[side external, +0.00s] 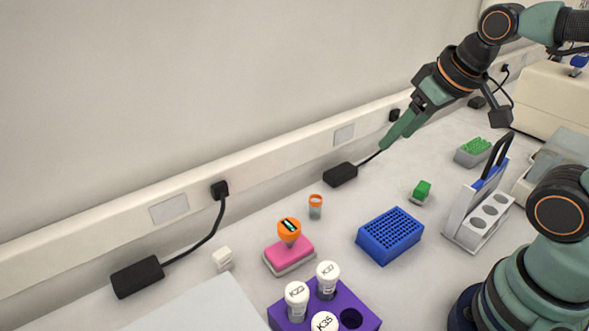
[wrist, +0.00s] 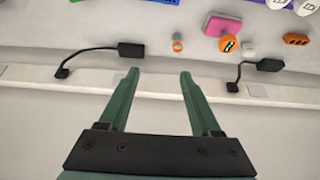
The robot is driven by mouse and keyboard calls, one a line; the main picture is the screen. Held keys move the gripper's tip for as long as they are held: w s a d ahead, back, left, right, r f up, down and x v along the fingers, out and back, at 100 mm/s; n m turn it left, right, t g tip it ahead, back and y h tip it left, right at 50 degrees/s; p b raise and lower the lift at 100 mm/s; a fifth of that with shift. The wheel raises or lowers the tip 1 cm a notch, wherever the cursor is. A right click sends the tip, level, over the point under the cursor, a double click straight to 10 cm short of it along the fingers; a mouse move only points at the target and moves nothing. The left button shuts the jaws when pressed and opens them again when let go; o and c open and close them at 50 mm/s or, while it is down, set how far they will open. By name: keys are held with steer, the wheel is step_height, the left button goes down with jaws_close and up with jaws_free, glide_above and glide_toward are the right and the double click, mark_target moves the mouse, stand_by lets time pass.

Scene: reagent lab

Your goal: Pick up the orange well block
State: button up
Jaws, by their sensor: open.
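A small orange block (wrist: 296,39) with dark wells shows near the right edge of the wrist view, close to a black adapter. I do not see this block in the side view. My gripper (side external: 397,138) is open and empty, raised near the wall at the back. In the wrist view, its two green fingers (wrist: 158,76) are spread with nothing between them. The orange block is well off to the right of them there.
A pink block (side external: 289,252) has an orange-topped item (side external: 289,227) over it. A purple rack (side external: 366,318) holds white-capped tubes. A blue rack (side external: 390,235), an orange-capped vial (side external: 315,206) and black adapters (side external: 137,277) stand nearby. The wall trunking (side external: 100,227) borders the bench.

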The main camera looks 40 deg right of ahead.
steer(key=w+a+n+g+y, duration=0.1)
steer(key=w+a+n, duration=0.4)
steer(key=a, duration=0.5)
steer(key=w+a+n+g+y, duration=0.1)
steer(key=w+a+n, duration=0.4)
steer(key=a, duration=0.5)
steer(key=s+a+f+n+g, duration=0.15)
steer(key=a+f+n, duration=0.4)
steer(key=a, duration=0.55)
steer(key=s+a+f+n+g, duration=0.15)
steer(key=a+f+n, duration=0.25)
steer(key=a+f, duration=0.5)
steer(key=shift+m+t, duration=0.25)
steer(key=shift+t, duration=0.15)
steer(key=a+f, duration=0.1)
steer(key=f, duration=0.1)
steer(key=a+f, duration=0.2)
steer(key=shift+f, duration=0.1)
steer(key=shift+w+x, duration=0.15)
steer(key=shift+x, duration=1.25)
steer(key=shift+w+x, duration=0.1)
steer(key=shift+x, duration=1.3)
steer(key=shift+d, duration=0.2)
steer(key=shift+c, duration=0.3)
